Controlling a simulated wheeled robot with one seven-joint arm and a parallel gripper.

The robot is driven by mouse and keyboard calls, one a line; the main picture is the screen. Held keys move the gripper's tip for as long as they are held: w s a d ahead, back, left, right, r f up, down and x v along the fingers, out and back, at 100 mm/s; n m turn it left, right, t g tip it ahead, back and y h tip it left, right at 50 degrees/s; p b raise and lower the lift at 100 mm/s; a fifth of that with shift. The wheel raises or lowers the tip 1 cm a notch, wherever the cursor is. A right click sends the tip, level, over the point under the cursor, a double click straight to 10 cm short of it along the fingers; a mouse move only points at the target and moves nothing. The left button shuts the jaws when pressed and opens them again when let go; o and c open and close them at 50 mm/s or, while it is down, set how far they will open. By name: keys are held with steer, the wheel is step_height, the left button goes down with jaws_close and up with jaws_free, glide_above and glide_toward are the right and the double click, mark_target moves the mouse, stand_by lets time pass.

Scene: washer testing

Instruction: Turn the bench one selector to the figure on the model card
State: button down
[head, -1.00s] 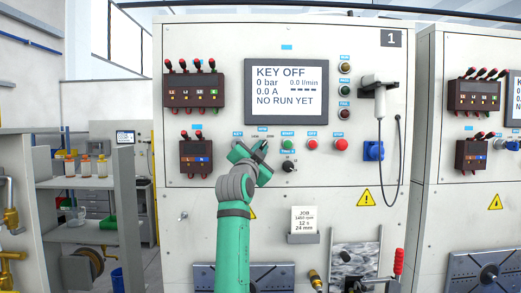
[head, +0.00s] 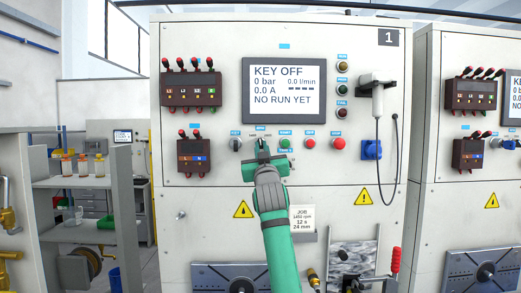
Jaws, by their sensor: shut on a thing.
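Bench one (head: 210,230) is a white panel marked 1. Its selector (head: 262,143) is a small dark knob in the control row, under a blue label and between the key switch (head: 236,144) and the green button (head: 285,143). My gripper (head: 262,151) is at the selector from below and shut on it, hiding most of it. The small figures around the knob are too small to read surely, and its exact pointing is unclear. The model card (head: 302,218) stands below right of my gripper. It reads JOB, about 1450 rpm, 12 s and 24 mm.
The screen (head: 287,90) reads KEY OFF, 0 bar, 0.0 A, NO RUN YET. A red button (head: 339,144) sits right of my gripper. A handset (head: 377,98) with a hanging cord is at the right. Terminal boxes (head: 194,156) are at the left.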

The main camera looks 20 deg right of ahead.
steer(key=shift+s+d+r+n+g+y, duration=0.15)
steer(key=shift+n+y, duration=0.7)
steer(key=shift+n, duration=0.85)
steer(key=shift+w+d+r+n+g+y, duration=0.15)
steer(key=shift+n+y, duration=0.65)
steer(key=shift+n, duration=0.9)
steer(key=shift+s+d+n+y, duration=0.15)
steer(key=shift+n+y, duration=0.7)
steer(key=shift+n, duration=0.85)
steer(key=c, duration=1.8)
jaws_free()
steer(key=shift+f, duration=0.1)
steer(key=v, duration=1)
steer(key=shift+s, duration=0.4)
steer(key=shift+d+f, duration=0.1)
